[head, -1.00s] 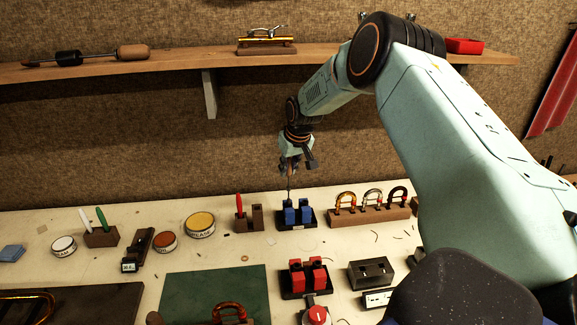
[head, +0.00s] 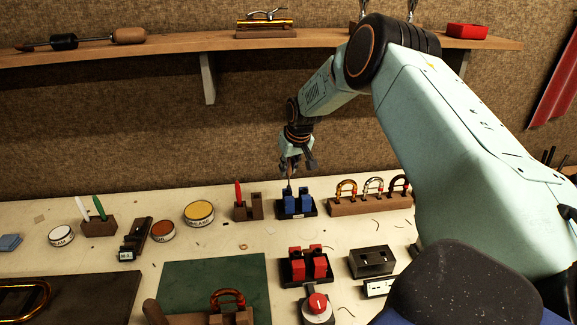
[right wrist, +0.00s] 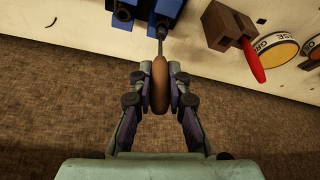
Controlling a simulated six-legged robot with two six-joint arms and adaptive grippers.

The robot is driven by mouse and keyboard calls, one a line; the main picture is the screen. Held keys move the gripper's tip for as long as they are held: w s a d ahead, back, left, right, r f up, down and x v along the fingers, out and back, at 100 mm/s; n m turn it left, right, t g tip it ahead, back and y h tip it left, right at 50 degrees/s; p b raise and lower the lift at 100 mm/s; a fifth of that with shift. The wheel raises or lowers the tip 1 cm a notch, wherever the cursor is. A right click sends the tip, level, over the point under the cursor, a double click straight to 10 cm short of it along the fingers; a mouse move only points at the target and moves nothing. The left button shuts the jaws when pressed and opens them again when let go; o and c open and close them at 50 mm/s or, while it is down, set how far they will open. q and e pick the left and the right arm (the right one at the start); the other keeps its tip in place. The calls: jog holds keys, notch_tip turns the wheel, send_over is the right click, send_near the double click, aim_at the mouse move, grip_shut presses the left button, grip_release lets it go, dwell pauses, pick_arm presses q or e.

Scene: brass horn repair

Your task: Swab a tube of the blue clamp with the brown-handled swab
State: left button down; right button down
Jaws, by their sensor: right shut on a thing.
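My right gripper (head: 291,168) is shut on the brown-handled swab. In the right wrist view, the swab's brown handle (right wrist: 160,85) sits between both fingers of the gripper (right wrist: 160,90). Its thin dark shaft points at the blue clamp (right wrist: 165,8). In the head view, the blue clamp (head: 304,203) stands on a dark base on the bench, with two blue blocks. The gripper is just above it, and the shaft meets the top of the left block. The swab's tip is hidden, and I cannot tell how deep it sits. My left gripper is not in view.
A wooden holder with a red pen (head: 241,209) stands close left of the clamp. A wooden rack (head: 369,206) with several horn loops stands close right. A red clamp (head: 297,267) is in front. Tins and a green mat (head: 213,285) lie left. A shelf (head: 180,45) runs behind.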

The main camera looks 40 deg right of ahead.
jog(key=shift+r, duration=0.2)
jog(key=shift+r+p, duration=2)
jog(key=shift+f, duration=0.1)
jog(key=shift+f+b, duration=1.45)
jog(key=shift+f, duration=0.6)
jog(key=shift+r, duration=0.15)
jog(key=shift+r+p, duration=1.95)
jog(key=shift+r, duration=0.05)
